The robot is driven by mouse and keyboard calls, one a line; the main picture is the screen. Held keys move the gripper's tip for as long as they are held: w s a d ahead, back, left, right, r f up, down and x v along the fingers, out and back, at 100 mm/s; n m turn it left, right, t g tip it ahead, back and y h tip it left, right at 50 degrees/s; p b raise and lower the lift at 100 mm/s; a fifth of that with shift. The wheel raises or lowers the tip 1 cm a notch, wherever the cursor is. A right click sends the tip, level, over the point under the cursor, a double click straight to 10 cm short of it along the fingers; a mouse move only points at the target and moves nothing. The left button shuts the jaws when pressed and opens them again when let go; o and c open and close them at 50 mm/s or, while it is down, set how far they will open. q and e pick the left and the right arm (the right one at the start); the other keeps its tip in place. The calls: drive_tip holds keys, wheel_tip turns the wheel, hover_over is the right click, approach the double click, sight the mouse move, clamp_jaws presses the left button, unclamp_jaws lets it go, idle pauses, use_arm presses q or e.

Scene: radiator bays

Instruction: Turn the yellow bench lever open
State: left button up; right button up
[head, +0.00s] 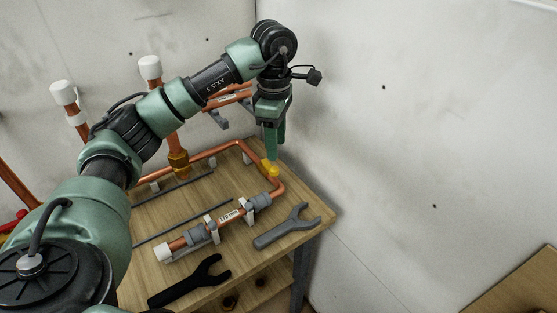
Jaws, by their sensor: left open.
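The yellow bench lever (270,169) sits on the copper pipe near the right corner of the wooden bench (175,206). My left gripper (273,150) points down just above the lever, its green fingers close to it. The jaws are open, though from this angle the gap between the fingers is hard to see. I cannot tell whether a finger touches the lever. The lever's upper part is partly hidden by the fingers. My right gripper is not in view.
A grey wrench (287,226) and a black wrench (190,281) lie on the bench's front part. A copper pipe (229,217) with grey fittings runs across it. Capped vertical pipes (165,110) stand behind. A wall rises close on the right.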

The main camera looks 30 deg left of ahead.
sight(275, 168)
use_arm(q)
drive_tip(key=shift+s+a+f, duration=0.15)
drive_tip(key=shift+a+f, duration=0.05)
drive_tip(key=shift+a, duration=0.05)
drive_tip(key=shift+s+d+f+p, duration=0.1)
drive_tip(key=shift+f+p, duration=0.15)
drive_tip(key=shift+f, duration=1.55)
drive_tip(key=shift+d+f+p, duration=0.1)
drive_tip(key=shift+f+p, duration=0.15)
drive_tip(key=shift+f, duration=1.5)
drive_tip(key=shift+a, duration=0.1)
clamp_jaws()
